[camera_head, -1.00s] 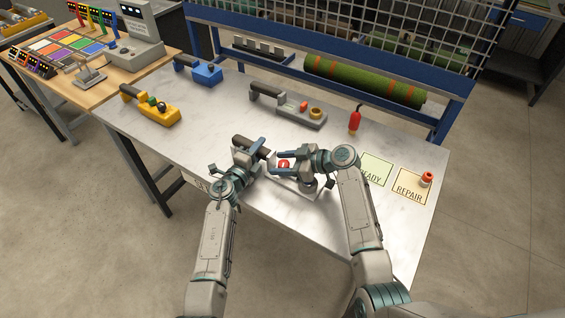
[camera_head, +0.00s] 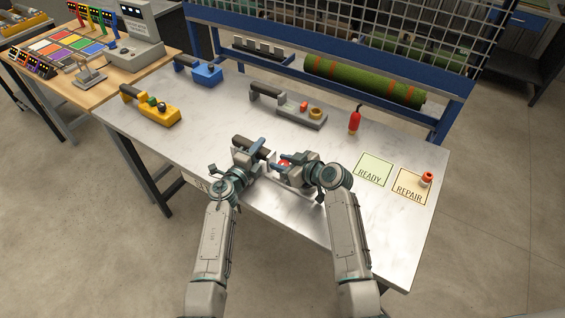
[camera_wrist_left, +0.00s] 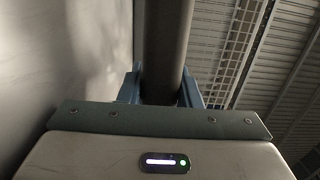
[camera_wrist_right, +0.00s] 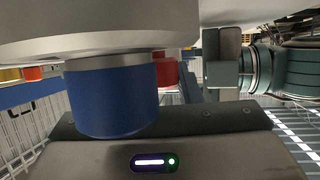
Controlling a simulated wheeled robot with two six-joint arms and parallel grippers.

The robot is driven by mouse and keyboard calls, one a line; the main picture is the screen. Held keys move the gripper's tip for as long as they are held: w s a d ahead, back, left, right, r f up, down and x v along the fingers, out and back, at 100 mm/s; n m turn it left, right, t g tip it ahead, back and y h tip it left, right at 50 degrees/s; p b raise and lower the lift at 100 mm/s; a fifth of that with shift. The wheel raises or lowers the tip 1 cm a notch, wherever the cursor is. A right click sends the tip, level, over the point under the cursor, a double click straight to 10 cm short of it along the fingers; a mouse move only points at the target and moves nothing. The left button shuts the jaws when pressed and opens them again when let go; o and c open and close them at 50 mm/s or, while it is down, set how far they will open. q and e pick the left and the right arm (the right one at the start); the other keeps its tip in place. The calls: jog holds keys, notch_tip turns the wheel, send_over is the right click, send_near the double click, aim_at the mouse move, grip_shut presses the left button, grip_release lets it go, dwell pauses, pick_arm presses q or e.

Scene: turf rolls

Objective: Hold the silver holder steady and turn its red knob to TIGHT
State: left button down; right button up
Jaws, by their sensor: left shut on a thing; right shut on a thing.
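The silver holder (camera_head: 283,183) lies near the front edge of the metal table, mostly hidden by my arms. My left gripper (camera_head: 250,153) is shut around its dark round handle (camera_wrist_left: 167,50), which passes between the two blue fingers in the left wrist view. My right gripper (camera_head: 287,160) is at the red knob (camera_head: 283,165) and shut on it. In the right wrist view the red knob (camera_wrist_right: 166,70) is partly hidden behind a large blue cylinder (camera_wrist_right: 112,95) under the pale body. No TIGHT mark is readable.
Behind stand a grey tool (camera_head: 300,110), a blue tool (camera_head: 203,72) and a yellow tool (camera_head: 158,110). A red bottle (camera_head: 354,121) stands right of them.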

jog(key=o, duration=1)
jog(key=shift+c, duration=0.2)
jog(key=v, duration=1.2)
pick_arm(q)
jog(key=c, duration=1)
grip_release()
jog(key=shift+o, duration=0.2)
